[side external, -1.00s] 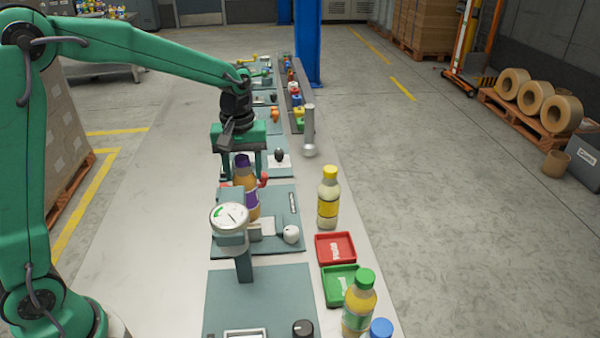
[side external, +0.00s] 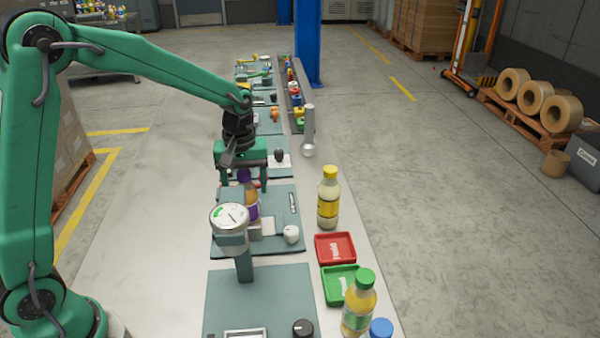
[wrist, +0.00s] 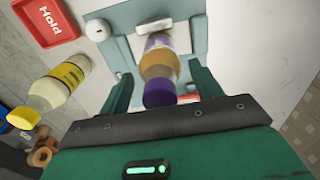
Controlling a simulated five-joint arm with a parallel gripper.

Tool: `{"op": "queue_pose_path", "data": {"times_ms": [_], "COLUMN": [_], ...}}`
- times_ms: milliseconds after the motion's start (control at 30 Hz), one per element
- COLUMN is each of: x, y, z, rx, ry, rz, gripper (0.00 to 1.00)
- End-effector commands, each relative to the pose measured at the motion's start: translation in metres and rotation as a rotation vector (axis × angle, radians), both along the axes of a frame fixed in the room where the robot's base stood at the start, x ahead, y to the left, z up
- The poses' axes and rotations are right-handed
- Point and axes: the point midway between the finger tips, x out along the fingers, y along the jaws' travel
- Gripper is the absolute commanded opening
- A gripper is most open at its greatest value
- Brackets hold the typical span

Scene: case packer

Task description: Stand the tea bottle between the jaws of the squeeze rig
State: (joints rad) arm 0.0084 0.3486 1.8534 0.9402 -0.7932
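The tea bottle (side external: 251,203), amber with a purple label and purple cap, stands about upright at the squeeze rig (side external: 222,247). The rig's round gauge (side external: 229,216) and post hide its lower left side in the side view. My gripper (side external: 240,187) is open above and around the bottle's upper part. In the wrist view, the bottle (wrist: 160,75) is between the fingers of my gripper (wrist: 162,80), with a gap on each side. The bottle's base and the jaws' contact with it are largely hidden.
A yellow-capped bottle (side external: 328,200) stands right of the rig. Nearby are a red tray (side external: 350,248), a green tray (side external: 331,287) and a green-capped bottle (side external: 359,305). A white knob (side external: 291,234) is on the rig's right. The bench's left side (side external: 150,230) is clear.

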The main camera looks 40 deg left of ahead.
Motion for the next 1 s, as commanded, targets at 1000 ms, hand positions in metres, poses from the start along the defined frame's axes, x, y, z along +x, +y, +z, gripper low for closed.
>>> {"op": "queue_pose_path", "data": {"times_ms": [1000], "x": [0.001], "y": [0.0], "z": [0.075], "rx": [0.0], "ry": [-0.004], "rz": [0.0], "gripper": [0.71]}}
